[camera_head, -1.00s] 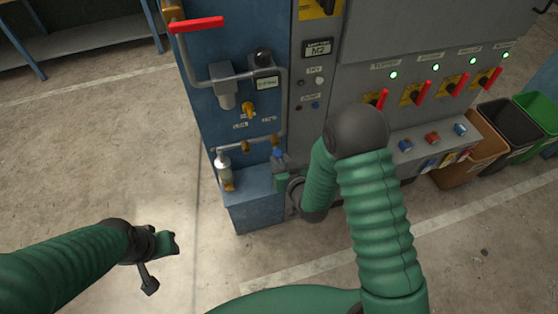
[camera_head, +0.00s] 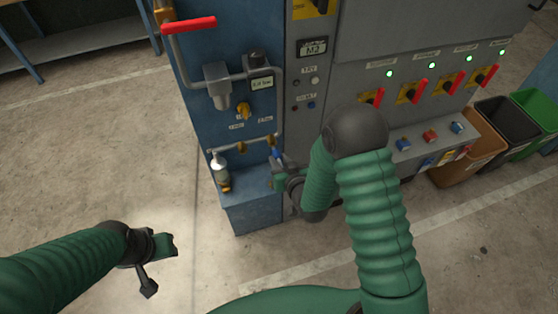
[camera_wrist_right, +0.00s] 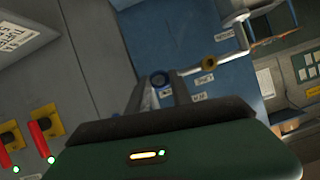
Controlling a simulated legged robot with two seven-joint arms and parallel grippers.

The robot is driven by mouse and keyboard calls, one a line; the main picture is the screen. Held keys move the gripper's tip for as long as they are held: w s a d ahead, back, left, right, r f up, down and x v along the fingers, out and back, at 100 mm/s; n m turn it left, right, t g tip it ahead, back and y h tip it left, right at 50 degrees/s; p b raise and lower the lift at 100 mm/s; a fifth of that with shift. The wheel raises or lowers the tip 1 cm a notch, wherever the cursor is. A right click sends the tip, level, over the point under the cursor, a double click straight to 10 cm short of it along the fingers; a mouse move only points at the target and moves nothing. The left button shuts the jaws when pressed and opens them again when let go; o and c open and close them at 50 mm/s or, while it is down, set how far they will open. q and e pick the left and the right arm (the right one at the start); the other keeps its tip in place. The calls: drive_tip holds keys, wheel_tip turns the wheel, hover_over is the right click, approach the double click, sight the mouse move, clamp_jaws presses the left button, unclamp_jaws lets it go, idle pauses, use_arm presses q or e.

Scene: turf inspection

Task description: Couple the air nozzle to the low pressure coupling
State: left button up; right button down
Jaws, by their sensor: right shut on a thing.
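My right gripper (camera_head: 277,176) is at the front of the blue cabinet (camera_head: 250,215), shut on the air nozzle, whose blue collar (camera_head: 276,155) shows above the fingers. In the right wrist view the nozzle's round blue end (camera_wrist_right: 158,80) shows between the fingertips. Two brass couplings, left (camera_head: 241,147) and right (camera_head: 272,141), sit on the cabinet's lower pipe. The nozzle is just under the right one; contact cannot be told. One brass coupling (camera_wrist_right: 208,62) shows clear of the nozzle in the wrist view. The coupling labels are too small to read. My left gripper (camera_head: 168,245) is away over the floor; its jaws are unclear.
A bottle-like fitting (camera_head: 220,172) is on the cabinet left of the couplings. A grey switch panel (camera_head: 420,60) and bins (camera_head: 468,158) stand to the right.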

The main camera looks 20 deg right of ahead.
use_arm(q)
drive_tip(key=shift+a+f, duration=0.2)
drive_tip(key=shift+a, duration=0.2)
use_arm(e)
drive_tip(key=shift+a, duration=0.25)
use_arm(q)
drive_tip(key=shift+d, duration=0.1)
use_arm(e)
drive_tip(key=shift+w+d, duration=0.1)
drive_tip(key=shift+w, duration=0.05)
drive_tip(key=shift+w+d, duration=0.1)
drive_tip(key=shift+w, duration=0.25)
use_arm(q)
drive_tip(key=shift+d+f, duration=0.1)
use_arm(e)
drive_tip(key=shift+w, duration=0.1)
use_arm(q)
drive_tip(key=shift+s, duration=0.2)
use_arm(e)
drive_tip(key=shift+w+r, duration=0.1)
drive_tip(key=shift+r, duration=0.05)
use_arm(q)
drive_tip(key=shift+w+f+b, duration=0.1)
drive_tip(key=shift+w+b, duration=0.15)
drive_tip(key=shift+b, duration=0.05)
use_arm(e)
drive_tip(key=shift+s, duration=0.2)
